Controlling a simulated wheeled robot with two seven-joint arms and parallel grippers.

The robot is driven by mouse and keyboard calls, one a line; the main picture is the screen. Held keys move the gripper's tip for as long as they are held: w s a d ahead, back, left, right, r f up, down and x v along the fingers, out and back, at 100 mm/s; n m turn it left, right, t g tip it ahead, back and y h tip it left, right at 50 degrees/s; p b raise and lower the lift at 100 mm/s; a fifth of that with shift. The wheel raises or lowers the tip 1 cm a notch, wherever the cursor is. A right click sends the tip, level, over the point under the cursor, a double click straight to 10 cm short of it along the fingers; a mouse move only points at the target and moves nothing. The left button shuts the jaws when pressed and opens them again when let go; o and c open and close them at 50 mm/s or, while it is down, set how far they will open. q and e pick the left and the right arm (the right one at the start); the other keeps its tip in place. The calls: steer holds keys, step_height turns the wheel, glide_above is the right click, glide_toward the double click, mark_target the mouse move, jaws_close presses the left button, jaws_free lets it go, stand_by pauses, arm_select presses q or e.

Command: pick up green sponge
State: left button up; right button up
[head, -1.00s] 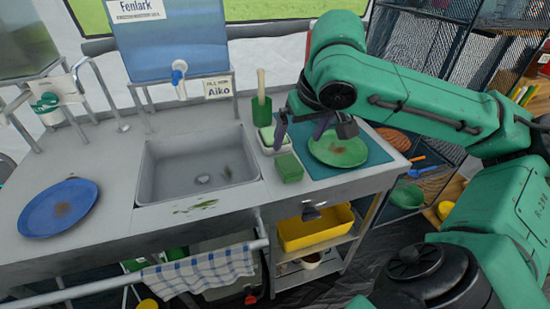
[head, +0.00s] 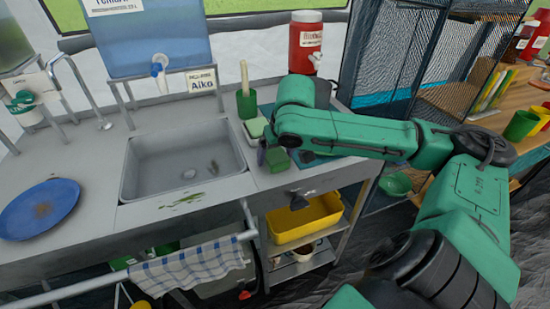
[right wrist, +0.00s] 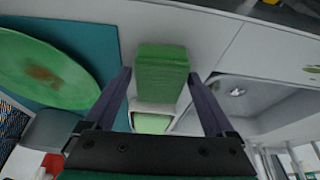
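The green sponge (head: 277,159), a dark green block, lies on the counter just right of the sink. It also shows in the right wrist view (right wrist: 162,72). My right gripper (right wrist: 160,77) is open, with one dark finger on each side of the sponge there. I see a gap on both sides and cannot tell how high the fingers are. In the head view, one finger of this gripper stands just left of the sponge and my arm hides part of the rest. My left gripper is not in view.
A white dish (right wrist: 152,110) with a pale green piece in it sits close beside the sponge. A green cup (head: 246,104) with a handle sticking out stands behind. A green plate (right wrist: 45,70) lies on a teal mat (right wrist: 87,38). The sink (head: 183,165) is to the left.

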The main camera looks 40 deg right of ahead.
mark_target(276, 155)
steer(key=c, duration=1)
step_height(276, 155, up, 20)
steer(key=p, duration=0.8)
